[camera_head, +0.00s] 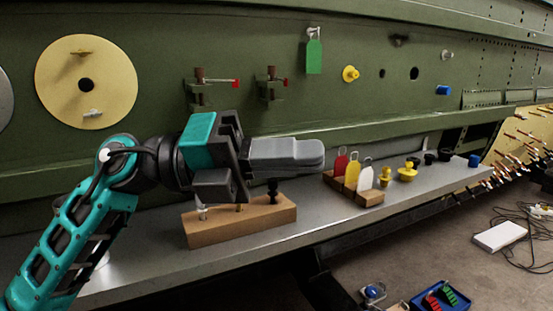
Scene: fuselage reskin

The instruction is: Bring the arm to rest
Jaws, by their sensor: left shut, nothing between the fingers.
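My left arm comes in from the lower left, teal and black. My left gripper (318,153) is shut and empty, its grey fingers together and pointing right. It is above a wooden block (245,220) on the grey shelf (325,213). The block holds several small pegs or tools, one dark one just under the fingers. The gripper seems to be apart from the block, though the gap is hard to judge. My right gripper is not in view.
A wooden rack (366,196) holds red, yellow and white tags. Yellow, black and blue plugs stand farther right on the shelf. The green fuselage panel (150,150) behind carries a yellow disc (86,60), two clamps, a green tag (314,56) and a yellow plug (350,74).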

